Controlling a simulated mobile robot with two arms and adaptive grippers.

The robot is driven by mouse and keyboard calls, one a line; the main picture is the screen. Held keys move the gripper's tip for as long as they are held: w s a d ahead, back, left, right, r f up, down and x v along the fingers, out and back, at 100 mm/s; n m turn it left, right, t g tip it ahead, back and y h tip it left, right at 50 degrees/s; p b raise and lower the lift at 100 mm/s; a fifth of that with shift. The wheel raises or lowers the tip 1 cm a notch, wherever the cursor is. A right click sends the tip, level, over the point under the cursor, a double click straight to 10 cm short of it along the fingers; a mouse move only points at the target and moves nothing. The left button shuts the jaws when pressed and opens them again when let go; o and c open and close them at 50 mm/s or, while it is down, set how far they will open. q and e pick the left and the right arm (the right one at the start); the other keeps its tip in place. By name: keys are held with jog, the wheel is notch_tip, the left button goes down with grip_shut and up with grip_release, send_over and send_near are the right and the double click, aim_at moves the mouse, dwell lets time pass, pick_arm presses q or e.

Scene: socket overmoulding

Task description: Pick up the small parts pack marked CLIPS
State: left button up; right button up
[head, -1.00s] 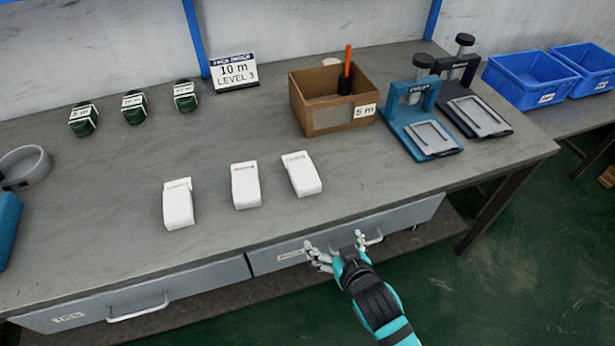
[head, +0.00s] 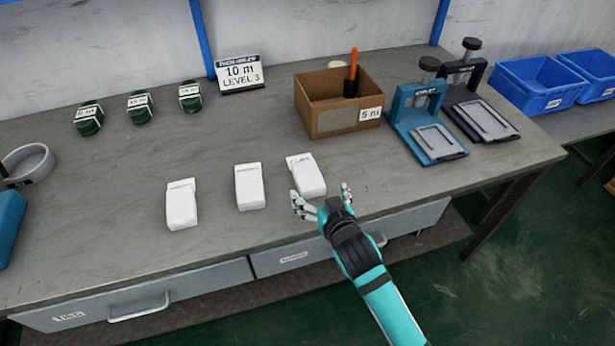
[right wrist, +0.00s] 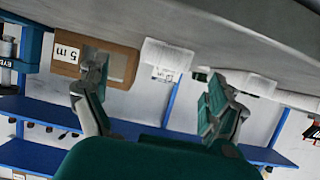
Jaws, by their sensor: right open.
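Three white small packs lie in a row on the grey bench: a left pack (head: 181,206), a middle pack (head: 250,188) and a right pack (head: 307,176). Their printed markings are too small to read, so I cannot tell which says CLIPS. My right gripper (head: 321,200) is open and empty at the bench's front edge, just in front of the right pack. In the right wrist view the open fingers (right wrist: 155,92) stand apart, with a white pack (right wrist: 166,57) beyond the gap between them. My left gripper is not in view.
A cardboard box (head: 325,124) marked 5 m stands behind the packs. A blue press (head: 404,118) and a dark press (head: 460,95) stand at right, with blue bins (head: 541,105) beyond. Green coils (head: 139,108) and a 10 m sign (head: 240,76) are at the back. Drawers (head: 138,297) are below.

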aim_at(310, 181)
jog(key=x, duration=0.6)
jog(key=shift+a+r, duration=0.3)
jog(key=shift+r, duration=0.05)
jog(key=c, duration=1.3)
